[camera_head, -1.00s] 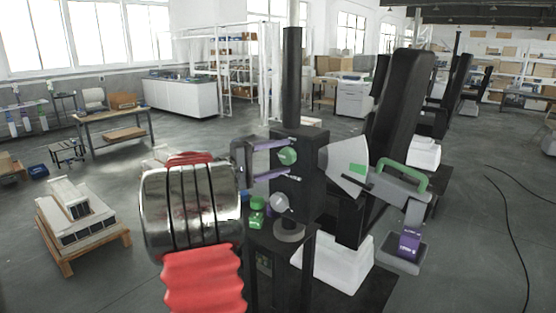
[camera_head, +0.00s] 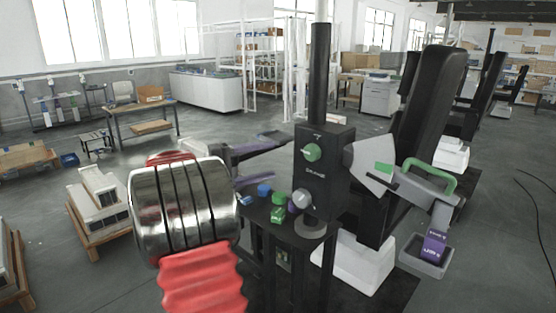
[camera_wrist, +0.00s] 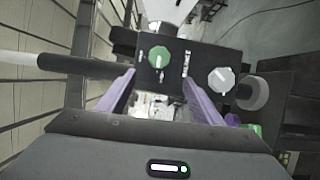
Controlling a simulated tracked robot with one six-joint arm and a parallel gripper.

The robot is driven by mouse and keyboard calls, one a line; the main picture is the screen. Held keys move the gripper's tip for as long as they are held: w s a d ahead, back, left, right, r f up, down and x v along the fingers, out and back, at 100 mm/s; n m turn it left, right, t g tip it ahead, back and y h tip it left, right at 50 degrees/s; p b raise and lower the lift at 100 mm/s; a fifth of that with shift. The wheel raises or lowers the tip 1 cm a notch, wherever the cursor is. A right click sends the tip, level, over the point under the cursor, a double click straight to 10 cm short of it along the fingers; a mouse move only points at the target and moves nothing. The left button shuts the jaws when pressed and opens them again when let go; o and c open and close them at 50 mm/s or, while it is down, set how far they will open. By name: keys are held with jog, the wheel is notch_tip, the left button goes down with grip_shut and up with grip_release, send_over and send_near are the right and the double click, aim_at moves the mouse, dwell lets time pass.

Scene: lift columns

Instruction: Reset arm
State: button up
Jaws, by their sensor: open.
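My gripper (camera_head: 281,157) shows in the head view left of the black column box (camera_head: 322,180), partly behind my arm. Its two purple fingers are spread apart with nothing between them. In the wrist view the fingers of my gripper (camera_wrist: 158,78) frame the box face with its green knob (camera_wrist: 159,57). That green knob (camera_head: 312,152) also shows in the head view. Below it is a light grey round dial (camera_head: 302,198), which appears at the right in the wrist view (camera_wrist: 221,80). I see no contact between fingers and knob.
Small green (camera_head: 278,206) and blue (camera_head: 264,190) parts lie on the black stand by the box. A grey lever with a green handle (camera_head: 430,172) and a tray with a purple block (camera_head: 433,245) are at the right. Pallets (camera_head: 98,210) stand at the left; the floor between is open.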

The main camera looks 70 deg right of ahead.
jog(key=shift+w+a, duration=0.4)
dwell(0.5)
